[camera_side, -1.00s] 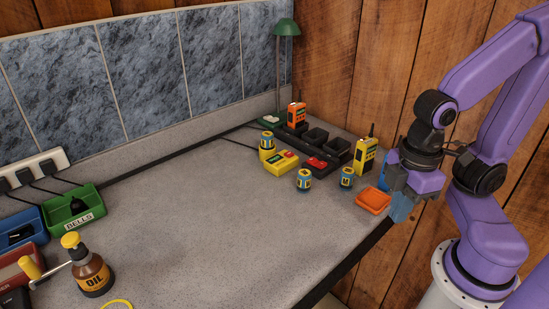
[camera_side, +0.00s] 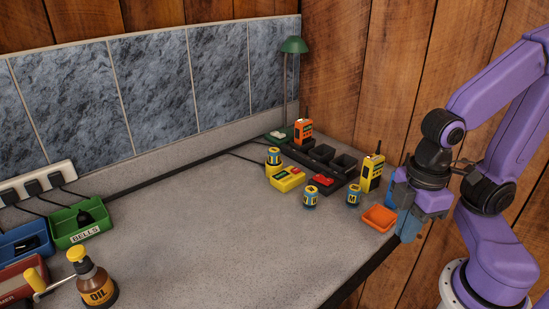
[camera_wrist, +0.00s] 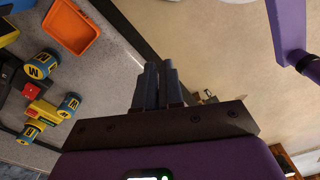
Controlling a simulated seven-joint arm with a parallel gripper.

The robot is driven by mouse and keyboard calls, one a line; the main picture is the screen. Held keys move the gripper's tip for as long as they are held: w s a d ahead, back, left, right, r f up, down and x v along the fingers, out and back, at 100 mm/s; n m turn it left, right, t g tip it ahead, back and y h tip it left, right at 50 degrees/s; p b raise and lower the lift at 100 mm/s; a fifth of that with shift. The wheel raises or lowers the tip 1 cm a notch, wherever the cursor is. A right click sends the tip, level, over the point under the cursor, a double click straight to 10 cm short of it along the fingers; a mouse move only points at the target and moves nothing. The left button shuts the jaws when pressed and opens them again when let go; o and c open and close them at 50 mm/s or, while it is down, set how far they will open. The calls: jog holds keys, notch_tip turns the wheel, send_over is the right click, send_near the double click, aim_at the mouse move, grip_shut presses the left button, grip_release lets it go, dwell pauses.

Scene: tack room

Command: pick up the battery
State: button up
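Three blue-and-yellow cylinders that look like batteries stand at the back right of the table. One battery (camera_side: 310,196) is in front of the chargers, a second battery (camera_side: 354,196) is to its right, and a third battery (camera_side: 273,157) is behind. They also show at the left of the wrist view, such as one battery (camera_wrist: 41,64) and another battery (camera_wrist: 70,103). My gripper (camera_side: 407,228) is beyond the table's right edge, apart from them all. Its two fingers (camera_wrist: 160,80) look together with nothing between them.
An orange tray (camera_side: 379,218) lies between the batteries and my gripper. A yellow radio (camera_side: 372,174), a yellow device (camera_side: 287,177) and a black charger row (camera_side: 326,153) crowd the back. An oil bottle (camera_side: 95,284) stands front left. The table's middle is clear.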

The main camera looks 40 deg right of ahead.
jog(key=o, duration=1)
jog(key=w+a+r+n, duration=0.1)
jog(key=w+a+r, duration=0.2)
jog(key=w, duration=0.3)
jog(key=w+a+r+n, duration=0.1)
jog(key=w+a+r, duration=0.15)
jog(key=w, duration=0.35)
notch_tip(320, 180, up, 7)
jog(key=n, duration=0.6)
send_over(274, 150)
notch_tip(274, 150, down, 17)
jog(key=shift+f, duration=0.1)
